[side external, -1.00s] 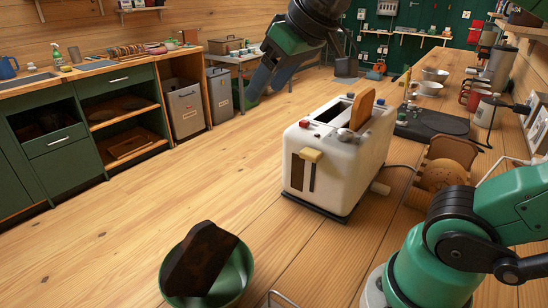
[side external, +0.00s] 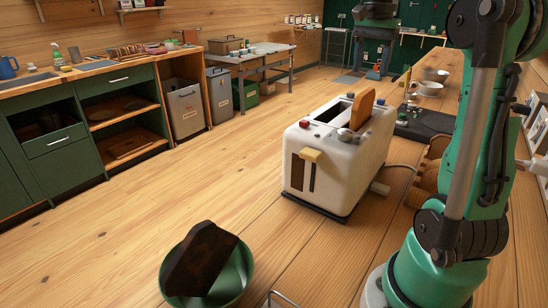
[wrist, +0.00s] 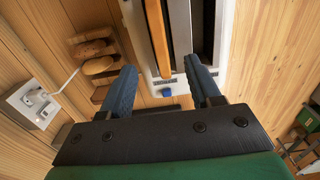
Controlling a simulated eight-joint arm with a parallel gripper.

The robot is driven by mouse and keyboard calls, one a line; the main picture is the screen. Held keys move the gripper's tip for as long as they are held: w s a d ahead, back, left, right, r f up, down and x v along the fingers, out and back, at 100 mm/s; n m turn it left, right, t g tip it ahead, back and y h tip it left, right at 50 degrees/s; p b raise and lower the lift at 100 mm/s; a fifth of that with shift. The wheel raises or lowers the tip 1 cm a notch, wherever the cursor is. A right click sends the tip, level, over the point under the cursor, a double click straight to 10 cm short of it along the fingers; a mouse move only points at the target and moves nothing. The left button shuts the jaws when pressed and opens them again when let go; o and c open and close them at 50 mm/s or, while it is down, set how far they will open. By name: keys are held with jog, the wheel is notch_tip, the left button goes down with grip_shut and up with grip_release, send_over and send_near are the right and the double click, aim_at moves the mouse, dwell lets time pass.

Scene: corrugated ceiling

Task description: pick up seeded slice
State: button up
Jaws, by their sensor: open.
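A tan slice (side external: 362,108) stands upright in one slot of the white toaster (side external: 330,185), its top sticking out. In the wrist view the same slice (wrist: 157,35) is seen edge-on in the left slot. Several bread slices (wrist: 95,57) stand in a wooden rack left of the toaster in the wrist view. A dark brown slice (side external: 203,258) leans in a green bowl (side external: 244,272) in the side view.
My arm covers most of the rack in the side view. A white socket box (wrist: 32,105) with a cord stands left in the wrist view. Bare wood lies between bowl and toaster.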

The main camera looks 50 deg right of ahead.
aim_at(364, 105)
jog(key=shift+f, duration=4.6)
grip_shut()
